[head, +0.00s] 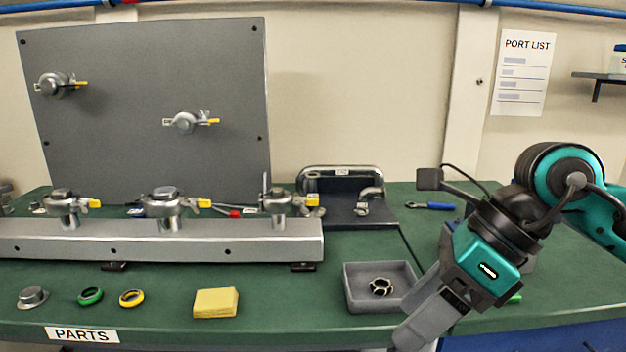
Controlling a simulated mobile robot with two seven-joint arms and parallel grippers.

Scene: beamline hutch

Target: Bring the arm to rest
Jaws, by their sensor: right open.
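My right gripper (424,322) hangs at the front right of the bench, at the end of a teal and black arm that comes in from the right. Its grey fingers point down and to the left, over the right side of the grey tray (349,297) and the bench's front edge. It appears empty. In this view one finger partly covers the other, so the gap between them is hard to see. My left gripper is out of view.
The green bench (270,318) carries a metal manifold (200,242) with clamped ports, a yellow pad (216,302), green (90,296) and yellow (131,298) rings, and a metal cap (32,297). A clamp ring (381,287) lies in the tray. A grey panel (130,120) stands behind.

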